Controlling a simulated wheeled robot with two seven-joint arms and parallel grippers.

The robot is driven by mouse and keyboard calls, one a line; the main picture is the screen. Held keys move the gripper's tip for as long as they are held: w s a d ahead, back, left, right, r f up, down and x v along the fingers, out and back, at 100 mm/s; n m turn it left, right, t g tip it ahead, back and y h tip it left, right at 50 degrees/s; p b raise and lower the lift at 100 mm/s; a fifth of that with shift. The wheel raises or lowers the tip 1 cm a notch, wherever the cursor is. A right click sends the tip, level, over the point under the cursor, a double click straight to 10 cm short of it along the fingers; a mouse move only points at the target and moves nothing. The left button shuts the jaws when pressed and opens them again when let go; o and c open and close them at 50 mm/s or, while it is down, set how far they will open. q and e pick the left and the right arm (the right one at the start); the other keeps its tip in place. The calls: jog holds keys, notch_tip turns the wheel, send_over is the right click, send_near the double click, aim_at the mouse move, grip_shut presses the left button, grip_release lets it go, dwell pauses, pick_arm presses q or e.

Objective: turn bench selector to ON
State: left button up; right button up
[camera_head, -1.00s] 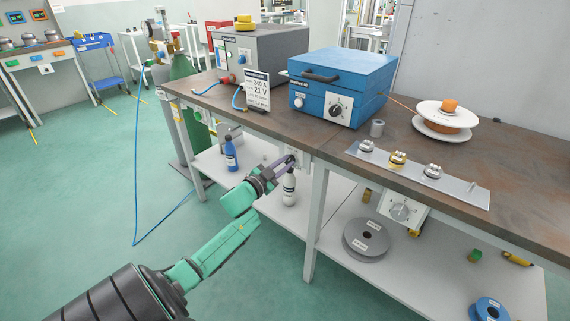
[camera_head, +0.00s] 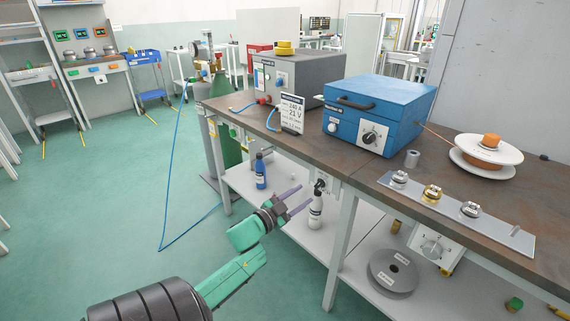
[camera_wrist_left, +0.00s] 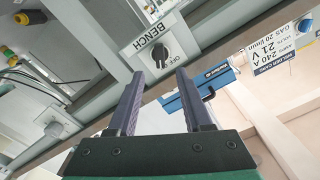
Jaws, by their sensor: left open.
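The bench selector (camera_head: 320,186) is a black knob on a light plate under the front edge of the workbench. In the left wrist view the knob (camera_wrist_left: 160,51) shows beside the printed words BENCH and OFF. I cannot tell for sure which mark it points to; no ON mark is readable. My left gripper (camera_head: 304,200) is open and empty, a little in front of the plate and apart from the knob. In the left wrist view its fingertips (camera_wrist_left: 160,76) stand either side of the line to the knob. My right gripper is not in view.
The workbench (camera_head: 350,168) carries a blue machine (camera_head: 375,112), a grey machine (camera_head: 295,75), a welding card (camera_head: 291,113) and a spool (camera_head: 486,155). On the shelf below are a blue bottle (camera_head: 260,172), a white bottle (camera_head: 315,213) and a grey reel (camera_head: 392,273). Green floor is free at left.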

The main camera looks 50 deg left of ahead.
pick_arm(q)
jog(key=s, duration=0.8)
jog(key=shift+d, duration=0.15)
jog(key=s+d+f+n+g+y+p, duration=0.1)
jog(key=s+f+n+g+p, duration=0.2)
jog(key=f, duration=0.8)
jog(key=s+d+f+n+g+y+p, duration=0.1)
jog(key=s+f+g+p, duration=0.3)
jog(key=f, duration=0.7)
jog(key=s+d+f+g+p, duration=0.1)
jog(key=s+d+f+g, duration=0.2)
jog(key=s+d+f, duration=0.2)
jog(key=s+d+f+g+h+p, duration=0.1)
jog(key=s+d+f, duration=0.4)
jog(key=s, duration=0.6)
jog(key=s+d+f+g+h+p, duration=0.1)
jog(key=s+d+f+g+p, duration=0.1)
jog(key=s+d+f+g, duration=0.3)
jog(key=s+f+g, duration=0.1)
jog(key=s, duration=0.2)
jog(key=shift+d+m, duration=0.3)
jog(key=shift+m, duration=0.1)
